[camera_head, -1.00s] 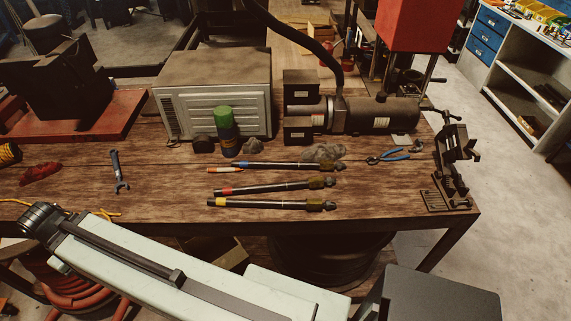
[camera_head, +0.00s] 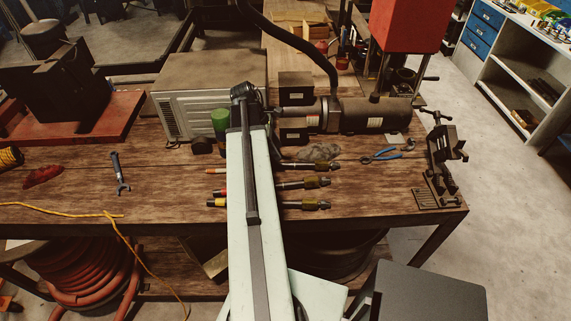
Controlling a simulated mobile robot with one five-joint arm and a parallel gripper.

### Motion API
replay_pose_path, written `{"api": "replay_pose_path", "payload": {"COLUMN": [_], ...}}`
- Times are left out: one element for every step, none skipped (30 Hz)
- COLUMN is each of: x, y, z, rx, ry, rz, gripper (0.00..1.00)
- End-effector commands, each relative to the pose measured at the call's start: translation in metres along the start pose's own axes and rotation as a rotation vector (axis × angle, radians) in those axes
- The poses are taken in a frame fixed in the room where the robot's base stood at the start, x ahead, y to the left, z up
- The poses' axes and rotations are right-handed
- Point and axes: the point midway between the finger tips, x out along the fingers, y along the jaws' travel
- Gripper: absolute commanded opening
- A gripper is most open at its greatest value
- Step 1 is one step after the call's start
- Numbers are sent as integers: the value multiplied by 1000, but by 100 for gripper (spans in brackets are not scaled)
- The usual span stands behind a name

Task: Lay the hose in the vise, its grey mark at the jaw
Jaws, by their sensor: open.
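Three dark hoses with brassy fittings at their right ends lie side by side on the bench: a back one (camera_head: 296,166), a middle one (camera_head: 300,184) and a front one (camera_head: 302,205). My pale arm crosses over them and hides their middles. A red band shows on the middle one and a yellow band on the front one, left of the arm. I cannot make out a grey mark clearly. The black vise (camera_head: 441,165) stands at the bench's right end, with no hose in it. My arm's dark end is above the hoses' far side; no gripper fingers are visible.
The dark crimping machine (camera_head: 365,115) and a grey metal box (camera_head: 190,85) stand behind the hoses. A green-topped can (camera_head: 219,122) and a wrench (camera_head: 120,175) are left.

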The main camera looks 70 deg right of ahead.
Motion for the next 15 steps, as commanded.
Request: {"api": "replay_pose_path", "payload": {"x": [2, 4, 8, 13, 17, 23, 27, 29, 30, 29, 28, 28, 31, 34, 39], "y": [0, 0, 0, 0, 0, 0, 0, 0, 0, 0, 0, 0, 0, 0, 0], "z": [0, -1, -2, -2, -3, -3, -3, -3, -3, -2, -2, -2, -2, -3, -4], "rx": [-1, 0, 0, 0, 1, 1, 1, 1, 1, 1, 1, 1, 1, 2, 2], "ry": [0, 0, 0, 0, 1, 1, 1, 1, 1, 1, 1, 1, 1, 1, 1], "rz": [0, 0, 0, 0, 0, 0, 1, 1, 1, 1, 1, 1, 1, 1, 1], "gripper": [48, 48, 48, 48, 48, 48, 48, 48, 48, 48, 48, 48, 48, 48, 48]}}
